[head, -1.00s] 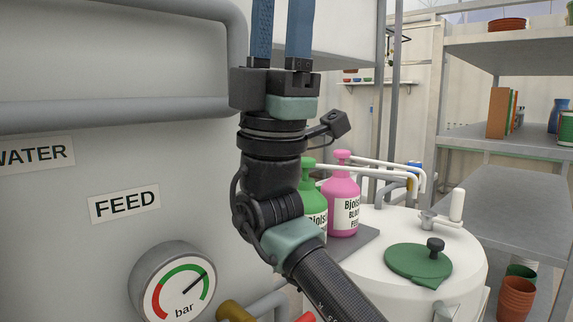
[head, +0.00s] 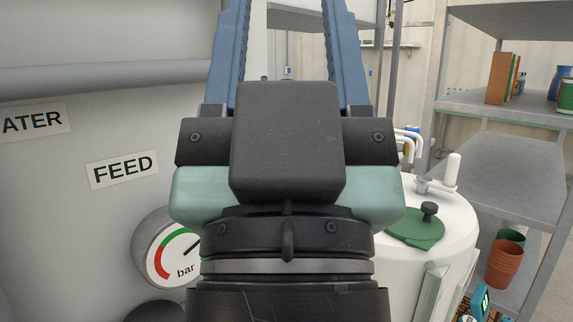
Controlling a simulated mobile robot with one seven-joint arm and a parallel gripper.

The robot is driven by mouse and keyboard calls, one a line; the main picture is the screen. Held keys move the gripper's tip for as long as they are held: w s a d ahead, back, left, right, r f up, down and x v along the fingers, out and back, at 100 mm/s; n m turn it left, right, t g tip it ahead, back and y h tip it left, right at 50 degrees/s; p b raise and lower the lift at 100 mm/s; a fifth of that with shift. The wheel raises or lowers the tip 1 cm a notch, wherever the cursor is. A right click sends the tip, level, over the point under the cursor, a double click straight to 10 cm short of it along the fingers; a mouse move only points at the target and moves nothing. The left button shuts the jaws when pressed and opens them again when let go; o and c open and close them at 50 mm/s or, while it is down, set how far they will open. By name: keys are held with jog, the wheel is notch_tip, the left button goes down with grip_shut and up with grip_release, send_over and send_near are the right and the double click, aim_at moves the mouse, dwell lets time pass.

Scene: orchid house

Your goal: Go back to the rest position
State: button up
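My gripper (head: 288,30) fills the middle of the head view, close to the camera and pointing up. Its two blue fingers stand wide apart, and only background shows between them. The fingertips run to the top edge of the picture and may be cut off. A dark block on the wrist covers the base of the fingers. The gripper touches nothing that I can see.
A large grey tank with a FEED label (head: 123,170) and a pressure gauge (head: 160,258) stands left. A white drum with a green lid (head: 413,231) stands right of my arm. Shelves (head: 510,180) and terracotta pots (head: 503,265) are further right.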

notch_tip(320, 180, up, 18)
jog(key=p, duration=1.6)
jog(key=shift+w+r, duration=0.15)
jog(key=shift+r, duration=0.1)
